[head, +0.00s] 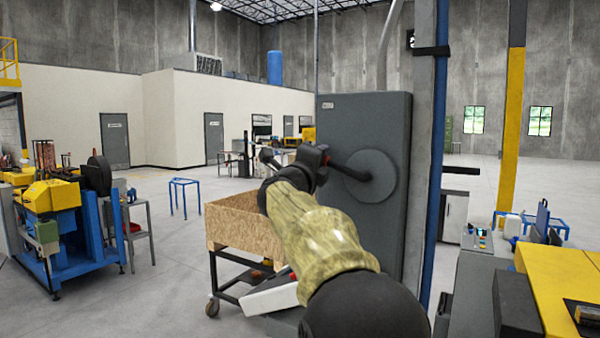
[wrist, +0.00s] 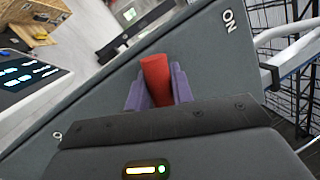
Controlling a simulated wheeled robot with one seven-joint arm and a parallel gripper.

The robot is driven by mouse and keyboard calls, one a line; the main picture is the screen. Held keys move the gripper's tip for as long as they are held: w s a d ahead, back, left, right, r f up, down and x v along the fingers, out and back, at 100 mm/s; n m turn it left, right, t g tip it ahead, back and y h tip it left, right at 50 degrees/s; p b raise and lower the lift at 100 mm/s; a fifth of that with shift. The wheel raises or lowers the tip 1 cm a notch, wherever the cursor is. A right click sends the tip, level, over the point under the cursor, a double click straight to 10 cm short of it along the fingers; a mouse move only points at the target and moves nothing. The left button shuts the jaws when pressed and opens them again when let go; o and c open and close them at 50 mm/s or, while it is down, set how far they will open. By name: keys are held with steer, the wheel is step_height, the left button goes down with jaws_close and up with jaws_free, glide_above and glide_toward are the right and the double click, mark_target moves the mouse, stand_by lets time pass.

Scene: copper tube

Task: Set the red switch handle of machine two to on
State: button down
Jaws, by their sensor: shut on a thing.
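The red switch handle (wrist: 155,72) shows in the wrist view, gripped between the two purple fingers of my gripper (wrist: 158,88). The handle belongs to a grey cabinet (head: 338,120) in the head view, where a dark lever reaches left from a round grey disc (head: 372,180) to my gripper (head: 322,162). In the wrist view, an "ON" mark (wrist: 229,22) is on the panel at upper right. Part of another mark (wrist: 57,134) shows at lower left, the rest hidden. The handle's base is hidden behind my gripper.
A wooden bin on a black cart (head: 232,226) stands left of the cabinet, close to my arm. A blue and yellow machine (head: 70,220) is at far left. A blue post (head: 436,170) stands right of the cabinet. Yellow equipment (head: 560,285) is at lower right. Open floor lies behind.

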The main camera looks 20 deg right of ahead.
steer(key=m, duration=0.1)
steer(key=r+m, duration=0.1)
steer(key=s+r+m+h+b, duration=0.1)
steer(key=shift+d+r+g, duration=0.1)
steer(key=shift+d+g, duration=0.2)
steer(key=shift+d, duration=0.1)
steer(key=shift+s+d+r+m+g+h, duration=0.25)
steer(key=shift+s+r+m+g, duration=0.15)
steer(key=shift+m, duration=0.5)
steer(key=shift+s+d+r+m+g+h, duration=0.25)
steer(key=shift+r+m, duration=0.25)
steer(key=shift+m, duration=0.4)
steer(key=c, duration=1.6)
jaws_free()
steer(key=o, duration=0.4)
steer(key=shift+s+r, duration=0.15)
steer(key=shift+s, duration=0.05)
steer(key=shift+w+a, duration=0.1)
